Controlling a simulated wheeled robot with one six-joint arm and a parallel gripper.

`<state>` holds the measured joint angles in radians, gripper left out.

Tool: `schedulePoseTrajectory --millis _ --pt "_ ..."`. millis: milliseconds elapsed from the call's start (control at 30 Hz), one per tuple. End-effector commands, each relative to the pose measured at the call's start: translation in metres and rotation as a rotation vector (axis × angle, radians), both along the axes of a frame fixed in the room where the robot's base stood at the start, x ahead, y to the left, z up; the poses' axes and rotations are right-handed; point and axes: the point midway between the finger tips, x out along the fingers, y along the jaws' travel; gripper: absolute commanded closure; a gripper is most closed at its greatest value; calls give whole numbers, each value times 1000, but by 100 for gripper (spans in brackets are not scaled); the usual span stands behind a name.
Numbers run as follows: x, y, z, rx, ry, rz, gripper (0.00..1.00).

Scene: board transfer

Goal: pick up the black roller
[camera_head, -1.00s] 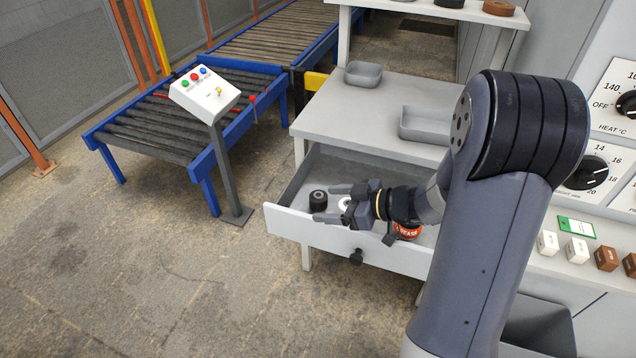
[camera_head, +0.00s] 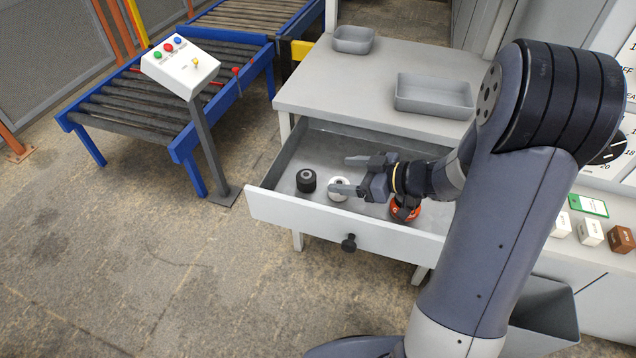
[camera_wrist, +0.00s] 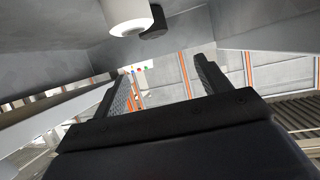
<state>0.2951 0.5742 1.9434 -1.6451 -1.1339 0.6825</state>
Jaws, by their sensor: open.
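The black roller (camera_head: 306,180) stands in the open drawer (camera_head: 285,206), near its left end. A white roller (camera_head: 338,189) stands just right of it, close to my gripper's fingers. My gripper (camera_head: 345,175) is open and empty, over the drawer, with its fingers pointing left toward the rollers. In the wrist view, the white roller (camera_wrist: 127,14) shows at the top, with the dark roller (camera_wrist: 154,24) partly hidden behind it. Both lie outside the space between my fingers (camera_wrist: 160,88).
A red can (camera_head: 404,211) sits in the drawer below my wrist. Two grey trays (camera_head: 433,93) (camera_head: 353,39) rest on the table above. The drawer front has a black knob (camera_head: 349,243). A control post (camera_head: 205,130) and a roller conveyor (camera_head: 130,105) stand at left.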

Motion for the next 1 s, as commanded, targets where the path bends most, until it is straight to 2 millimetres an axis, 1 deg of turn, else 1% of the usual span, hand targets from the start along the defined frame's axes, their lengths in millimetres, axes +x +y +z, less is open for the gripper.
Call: schedulePoseTrajectory --millis 33,167,267,400,500,667,867,1000 --pt "0 0 -9 0 0 0 28" --pt "1 3 -13 0 0 1 28" --pt "6 12 -18 0 1 4 28" --pt "16 30 -26 -1 1 5 28" --pt "21 40 -31 0 0 3 28" --pt "25 48 -35 0 0 1 28" --pt "33 70 -54 0 2 4 28" --pt "42 83 -58 -1 -1 3 28"
